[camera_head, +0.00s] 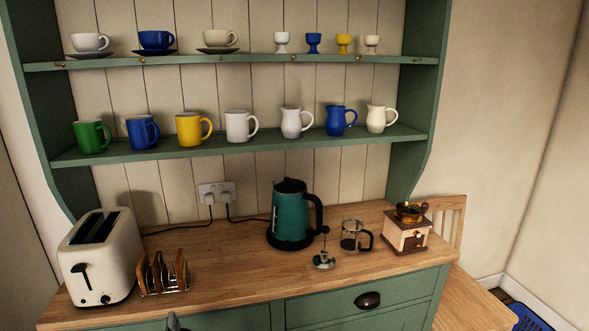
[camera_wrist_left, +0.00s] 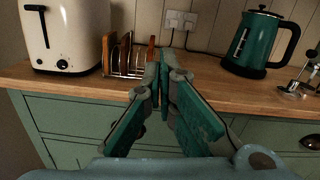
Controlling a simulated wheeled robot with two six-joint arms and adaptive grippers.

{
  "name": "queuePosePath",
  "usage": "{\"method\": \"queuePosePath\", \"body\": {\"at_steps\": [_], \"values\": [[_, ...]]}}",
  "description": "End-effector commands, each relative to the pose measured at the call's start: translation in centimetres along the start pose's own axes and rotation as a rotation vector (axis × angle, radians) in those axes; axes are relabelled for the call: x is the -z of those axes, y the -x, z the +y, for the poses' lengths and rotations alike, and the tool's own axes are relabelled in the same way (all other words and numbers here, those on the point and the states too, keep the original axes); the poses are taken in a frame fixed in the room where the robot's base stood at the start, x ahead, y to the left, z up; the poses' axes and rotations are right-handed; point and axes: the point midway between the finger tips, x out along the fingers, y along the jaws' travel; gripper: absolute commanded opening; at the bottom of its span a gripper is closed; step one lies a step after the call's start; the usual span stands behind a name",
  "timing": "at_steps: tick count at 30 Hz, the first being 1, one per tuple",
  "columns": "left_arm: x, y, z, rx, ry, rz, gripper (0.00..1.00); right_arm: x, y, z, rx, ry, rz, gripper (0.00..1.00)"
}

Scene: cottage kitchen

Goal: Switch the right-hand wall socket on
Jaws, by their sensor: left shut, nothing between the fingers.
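The white double wall socket (camera_head: 217,193) is on the panelled back wall of the dresser, above the worktop. Plugs with black cables sit in both halves; the right-hand socket (camera_head: 229,190) is the half nearer the kettle. The switches are too small to read as on or off. The socket also shows in the left wrist view (camera_wrist_left: 181,20), beyond my fingers. My left gripper (camera_wrist_left: 165,70) is shut and empty, pointing toward the worktop and wall, apart from the socket. In the head view only its tip (camera_head: 173,321) shows at the bottom edge. My right gripper is out of view.
A cream toaster (camera_head: 100,258) and a toast rack (camera_head: 163,274) stand left on the worktop (camera_head: 225,275). Shelves with cups and jugs hang above. The worktop before the socket is clear.

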Motion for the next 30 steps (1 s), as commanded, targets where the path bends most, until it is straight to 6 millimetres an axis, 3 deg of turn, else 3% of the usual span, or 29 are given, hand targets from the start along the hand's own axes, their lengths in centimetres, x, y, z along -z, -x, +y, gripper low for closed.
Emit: {"method": "queuePosePath", "body": {"at_steps": [5, 11, 17, 20, 23, 26, 30], "values": [[1.0, -0.1, -0.6, 0.013, 0.245, 0.028, 0.0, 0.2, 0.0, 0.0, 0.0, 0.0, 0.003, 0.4], [5.3, 0.1, -0.8, -0.008, 0.612, 0.132, 0.0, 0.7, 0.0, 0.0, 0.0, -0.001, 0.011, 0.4], [12.4, 1.4, -0.2, -0.112, 1.027, 0.284, 0.0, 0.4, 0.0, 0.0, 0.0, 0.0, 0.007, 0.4], [16.9, 3.0, 0.4, -0.216, 1.257, 0.369, 0.0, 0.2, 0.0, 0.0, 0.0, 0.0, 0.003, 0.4], [22.7, 5.9, 1.6, -0.393, 1.523, 0.454, 0.0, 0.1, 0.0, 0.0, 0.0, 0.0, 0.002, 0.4], [28.8, 10.3, 3.3, -0.641, 1.786, 0.504, 0.0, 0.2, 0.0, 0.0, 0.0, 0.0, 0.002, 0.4], [35.9, 17.8, 6.4, -1.037, 2.059, 0.473, 0.0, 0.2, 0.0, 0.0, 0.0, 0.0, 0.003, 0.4]]}}
